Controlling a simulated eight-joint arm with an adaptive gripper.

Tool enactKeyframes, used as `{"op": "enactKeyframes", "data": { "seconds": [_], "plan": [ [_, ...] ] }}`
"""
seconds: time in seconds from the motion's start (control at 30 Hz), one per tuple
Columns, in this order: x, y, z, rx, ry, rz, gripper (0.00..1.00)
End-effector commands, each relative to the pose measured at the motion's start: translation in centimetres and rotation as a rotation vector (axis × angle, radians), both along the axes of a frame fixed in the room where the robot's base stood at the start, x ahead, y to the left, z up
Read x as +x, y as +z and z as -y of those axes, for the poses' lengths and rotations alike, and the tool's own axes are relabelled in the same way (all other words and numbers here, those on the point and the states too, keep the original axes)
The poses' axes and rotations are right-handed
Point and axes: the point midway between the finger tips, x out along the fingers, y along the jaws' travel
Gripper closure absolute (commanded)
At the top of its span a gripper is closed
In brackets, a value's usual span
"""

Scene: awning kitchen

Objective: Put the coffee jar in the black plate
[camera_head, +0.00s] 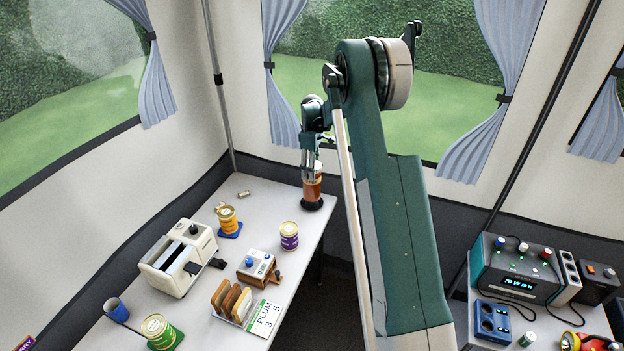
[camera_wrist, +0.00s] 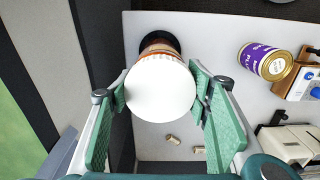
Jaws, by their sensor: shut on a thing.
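The coffee jar (camera_head: 312,186) is brown with an orange-red band. In the wrist view its round white lid (camera_wrist: 160,86) faces the camera. My gripper (camera_head: 312,172) is shut on the jar, with one green finger on each side of the lid in the wrist view (camera_wrist: 160,92). The black plate (camera_head: 312,204) lies on the table near its far right edge. The jar is upright, directly above the plate. In the wrist view the plate (camera_wrist: 172,40) is partly hidden behind the jar. I cannot tell whether the jar's base touches the plate.
Small corks (camera_head: 244,194) lie by the back edge.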

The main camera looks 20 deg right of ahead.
Motion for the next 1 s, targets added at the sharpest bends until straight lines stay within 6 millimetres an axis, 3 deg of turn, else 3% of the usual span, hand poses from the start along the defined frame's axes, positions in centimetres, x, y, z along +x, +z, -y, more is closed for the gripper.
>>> {"op": "enactKeyframes", "data": {
  "seconds": [0.47, 0.83, 1.0],
  "plan": [
    [0.0, -0.8, 0.0, 0.0, 0.0, 0.0, 0.85],
    [0.0, -3.9, 0.0, 0.0, 0.0, 0.0, 0.85],
    [0.0, -4.4, 0.0, 0.0, 0.0, 0.0, 0.85]
  ]
}}
